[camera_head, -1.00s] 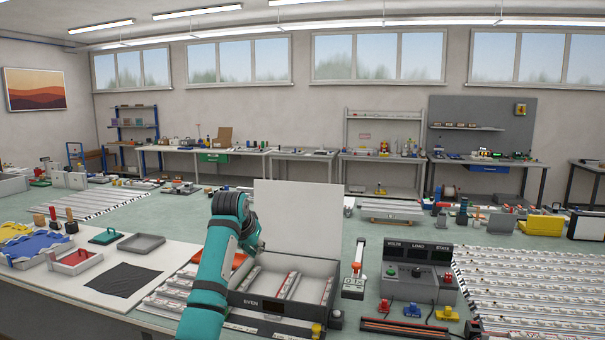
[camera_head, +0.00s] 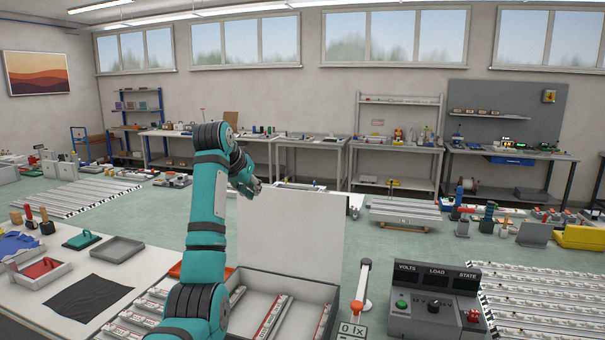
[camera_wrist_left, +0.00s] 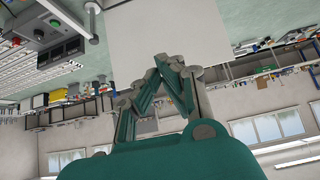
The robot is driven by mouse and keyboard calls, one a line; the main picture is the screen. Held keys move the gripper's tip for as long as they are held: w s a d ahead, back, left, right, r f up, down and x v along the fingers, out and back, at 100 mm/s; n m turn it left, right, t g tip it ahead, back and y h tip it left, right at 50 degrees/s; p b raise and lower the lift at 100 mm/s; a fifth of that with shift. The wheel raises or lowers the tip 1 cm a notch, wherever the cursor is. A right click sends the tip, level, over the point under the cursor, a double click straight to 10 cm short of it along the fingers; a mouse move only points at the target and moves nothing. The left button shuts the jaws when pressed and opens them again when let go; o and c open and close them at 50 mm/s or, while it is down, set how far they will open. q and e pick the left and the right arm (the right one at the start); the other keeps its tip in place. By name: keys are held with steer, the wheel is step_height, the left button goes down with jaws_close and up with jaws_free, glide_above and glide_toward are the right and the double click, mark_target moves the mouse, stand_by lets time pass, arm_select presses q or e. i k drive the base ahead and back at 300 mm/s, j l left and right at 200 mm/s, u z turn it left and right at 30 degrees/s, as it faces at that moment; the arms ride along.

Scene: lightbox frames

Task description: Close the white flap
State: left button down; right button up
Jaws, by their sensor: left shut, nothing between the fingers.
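The white flap (camera_head: 295,237) stands upright, open, at the back of a grey box (camera_head: 262,281) holding several light strips. It also shows at the top of the left wrist view (camera_wrist_left: 168,28), where the picture is upside down. My left gripper (camera_head: 257,188) is at the flap's upper left corner, with its fingers shut and empty. In the left wrist view, the fingertips (camera_wrist_left: 166,60) are near the flap's edge; I cannot tell whether they touch it. My left arm hides the left part of the box. My right gripper is in neither view.
A control box with displays (camera_head: 434,296) stands right of the box, and a small white post (camera_head: 363,285) stands between them. A black cloth (camera_head: 88,297) and a grey tray (camera_head: 117,250) lie left.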

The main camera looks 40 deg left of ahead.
mark_target(294, 232)
steer(key=i+j, duration=0.2)
steer(key=i, duration=0.25)
steer(key=i+j, duration=0.25)
steer(key=i, duration=0.2)
